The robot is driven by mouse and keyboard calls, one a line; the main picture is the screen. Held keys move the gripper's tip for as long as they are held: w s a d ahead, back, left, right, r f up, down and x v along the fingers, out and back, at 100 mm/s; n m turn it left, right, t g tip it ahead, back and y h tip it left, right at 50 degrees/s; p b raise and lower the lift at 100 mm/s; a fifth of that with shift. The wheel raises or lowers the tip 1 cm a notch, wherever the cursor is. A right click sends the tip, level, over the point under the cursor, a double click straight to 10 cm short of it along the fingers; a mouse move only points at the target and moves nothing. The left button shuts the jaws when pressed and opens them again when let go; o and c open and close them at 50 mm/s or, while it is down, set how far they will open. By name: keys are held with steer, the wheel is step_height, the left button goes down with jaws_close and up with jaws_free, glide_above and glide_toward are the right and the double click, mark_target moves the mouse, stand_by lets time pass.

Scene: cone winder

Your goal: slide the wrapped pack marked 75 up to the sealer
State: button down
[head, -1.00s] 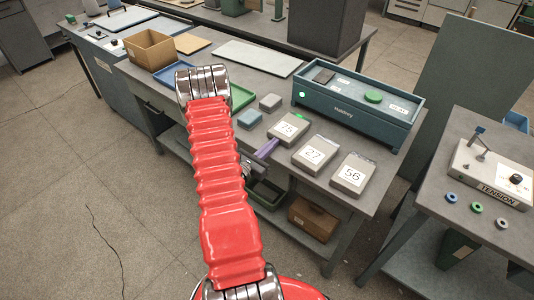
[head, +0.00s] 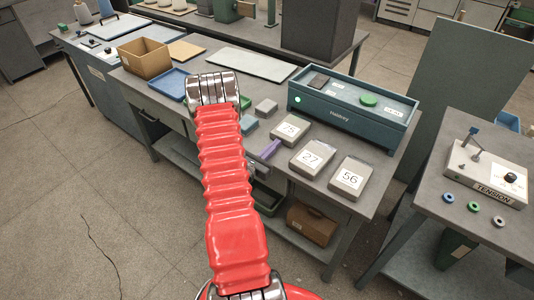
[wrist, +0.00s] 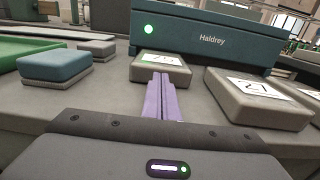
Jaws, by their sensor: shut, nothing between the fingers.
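The pack marked 75 (head: 291,128) is a flat grey block with a white label, lying on the bench in front of the sealer. The sealer (head: 345,115) is a long blue-green box lettered Haldrey, with a lit green lamp. In the head view a narrow strip of bench shows between them. My gripper (head: 270,149) is shut and empty, its purple fingers low over the bench on the pack's near side. In the wrist view my gripper (wrist: 161,85) points at the near face of the pack (wrist: 160,68). I cannot tell whether they touch.
Packs marked 27 (head: 311,157) and 56 (head: 349,179) lie in a row to the right, 27 close to my fingers. A small grey block (head: 266,107) and a blue one (wrist: 54,66) lie left. The bench's front edge is near.

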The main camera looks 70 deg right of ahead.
steer(key=v, duration=1.3)
steer(key=shift+w+a, duration=0.15)
steer(key=shift+a, duration=0.1)
steer(key=w+a+r+m+g+y, duration=0.1)
steer(key=a+r+m+g+y, duration=0.15)
steer(key=a+r+m, duration=0.35)
steer(key=w+a+r+m+g+y, duration=0.1)
steer(key=a+r+m+y, duration=0.25)
steer(key=r, duration=0.55)
steer(key=w+a+r+m+t+y, duration=0.1)
steer(key=w+a+r+t+y, duration=0.2)
steer(key=a, duration=0.9)
steer(key=w+a+r+m+t+y, duration=0.2)
steer(key=a+r+t+y, duration=0.2)
steer(key=a, duration=0.9)
steer(key=w+a+r+m+t+y, duration=0.1)
steer(key=w+a+r+t+y, duration=0.2)
steer(key=a, duration=1)
step_height(320, 180, up, 4)
steer(key=t+y, duration=0.1)
steer(key=t, duration=0.4)
steer(key=shift+w+f+m, duration=0.15)
steer(key=shift+w+m, duration=0.15)
steer(key=shift+m, duration=0.05)
steer(key=shift+s+d, duration=0.1)
